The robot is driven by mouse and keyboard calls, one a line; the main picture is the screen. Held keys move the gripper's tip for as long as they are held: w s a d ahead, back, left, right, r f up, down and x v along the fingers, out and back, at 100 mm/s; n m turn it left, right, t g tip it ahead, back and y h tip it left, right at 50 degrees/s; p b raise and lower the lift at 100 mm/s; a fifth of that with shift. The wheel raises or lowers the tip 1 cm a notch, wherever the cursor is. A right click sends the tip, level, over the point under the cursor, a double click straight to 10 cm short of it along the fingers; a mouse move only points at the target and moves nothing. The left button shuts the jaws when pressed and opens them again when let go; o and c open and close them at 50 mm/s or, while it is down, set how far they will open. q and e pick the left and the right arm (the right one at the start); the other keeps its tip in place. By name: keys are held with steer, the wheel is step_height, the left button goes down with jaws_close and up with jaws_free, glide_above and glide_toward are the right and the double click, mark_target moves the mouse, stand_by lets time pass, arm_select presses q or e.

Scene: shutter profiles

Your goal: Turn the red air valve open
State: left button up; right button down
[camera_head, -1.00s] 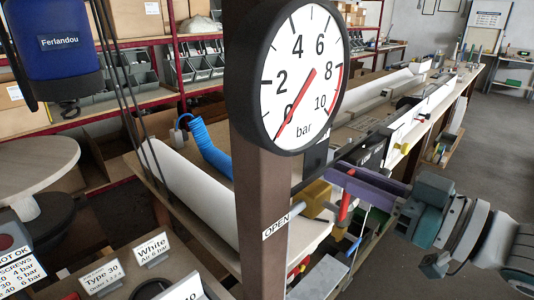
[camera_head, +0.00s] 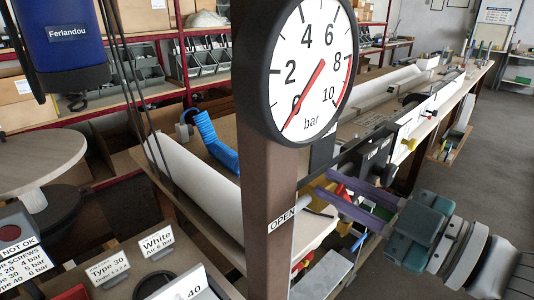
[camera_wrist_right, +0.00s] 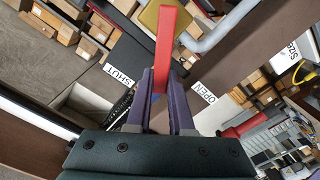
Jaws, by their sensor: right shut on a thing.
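The red air valve handle (camera_wrist_right: 167,45) is a straight red lever on a yellow valve body (camera_wrist_right: 152,14). In the wrist view it runs between the two purple fingers of my right gripper (camera_wrist_right: 166,82), which is shut on it. In the head view my right gripper (camera_head: 352,203) reaches in from the right and hides most of the lever. An OPEN label (camera_wrist_right: 203,92) lies right of the lever in the wrist view, a SHUT label (camera_wrist_right: 119,75) left of it. The OPEN label also shows on the post in the head view (camera_head: 282,219). My left gripper is out of view.
A brown post (camera_head: 267,190) carries a round pressure gauge (camera_head: 316,52), its red needle near 0 bar. A long workbench (camera_head: 405,110) runs to the back right. A blue coiled hose (camera_head: 213,143) stands behind the post. Clear floor lies at the right.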

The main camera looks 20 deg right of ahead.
steer(key=n, duration=0.1)
steer(key=a+f+n+b, duration=0.1)
steer(key=n, duration=0.1)
steer(key=shift+s+a+f, duration=0.1)
steer(key=shift+s+f, duration=0.05)
steer(key=shift+s, duration=0.1)
steer(key=f+n+b, duration=0.1)
steer(key=n, duration=0.1)
steer(key=a+f+n+b, duration=0.1)
steer(key=n+b, duration=0.1)
steer(key=n, duration=0.1)
steer(key=f+n+b, duration=0.2)
steer(key=shift+s+a+n, duration=0.15)
steer(key=shift+s+n, duration=0.15)
steer(key=shift+n, duration=0.1)
steer(key=c, duration=0.8)
jaws_free()
